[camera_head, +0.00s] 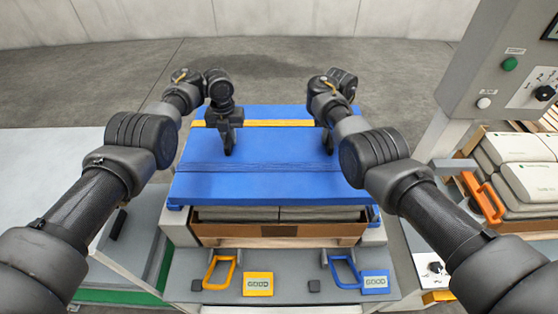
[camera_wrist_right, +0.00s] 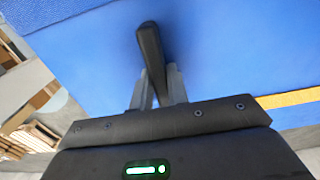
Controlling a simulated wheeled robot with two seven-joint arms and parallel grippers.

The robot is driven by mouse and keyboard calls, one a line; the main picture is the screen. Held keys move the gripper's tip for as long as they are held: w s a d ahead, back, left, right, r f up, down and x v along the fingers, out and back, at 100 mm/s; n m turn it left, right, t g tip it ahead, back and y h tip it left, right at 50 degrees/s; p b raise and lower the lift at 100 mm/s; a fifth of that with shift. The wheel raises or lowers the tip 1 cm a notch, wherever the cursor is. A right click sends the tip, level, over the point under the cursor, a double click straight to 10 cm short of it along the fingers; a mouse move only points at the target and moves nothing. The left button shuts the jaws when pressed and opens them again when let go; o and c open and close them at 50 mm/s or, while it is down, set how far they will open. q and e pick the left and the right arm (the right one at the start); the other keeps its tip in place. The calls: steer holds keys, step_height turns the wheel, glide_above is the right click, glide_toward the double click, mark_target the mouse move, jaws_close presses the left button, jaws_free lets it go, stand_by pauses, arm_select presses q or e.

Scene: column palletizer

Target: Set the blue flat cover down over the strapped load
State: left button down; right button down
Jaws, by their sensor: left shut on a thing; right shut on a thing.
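The blue flat cover (camera_head: 262,185) lies level across the middle of the head view, with a ribbed band across it. Below its front edge show grey bags (camera_head: 320,213) in a brown cardboard tray (camera_head: 280,231); the rest of the load and any straps are hidden. I cannot tell whether the cover touches the bags. My left gripper (camera_head: 228,148) is shut on a dark grip on the cover's left side. My right gripper (camera_head: 328,145) is shut on the matching grip at right; the right wrist view shows that black grip (camera_wrist_right: 150,48) between the fingers, over blue.
A grey station front carries a yellow handle (camera_head: 219,271), a blue handle (camera_head: 345,271) and two "GOOD" cards. A control cabinet (camera_head: 505,60) and stacked bags (camera_head: 525,180) stand at right. A pale table (camera_head: 70,160) is at left. Open floor lies behind.

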arm_select(q)
steer(key=shift+f, duration=0.5)
arm_select(e)
steer(key=shift+f, duration=0.5)
arm_select(q)
steer(key=c, duration=1.4)
jaws_free()
steer(key=shift+r, duration=0.2)
arm_select(e)
steer(key=c, duration=1.4)
jaws_free()
steer(key=shift+r, duration=0.15)
arm_select(q)
steer(key=shift+o, duration=0.2)
arm_select(e)
steer(key=shift+o, duration=0.2)
arm_select(q)
step_height(320, 180, up, 12)
arm_select(e)
step_height(320, 180, up, 12)
arm_select(q)
steer(key=shift+r, duration=0.1)
arm_select(e)
steer(key=shift+r, duration=0.1)
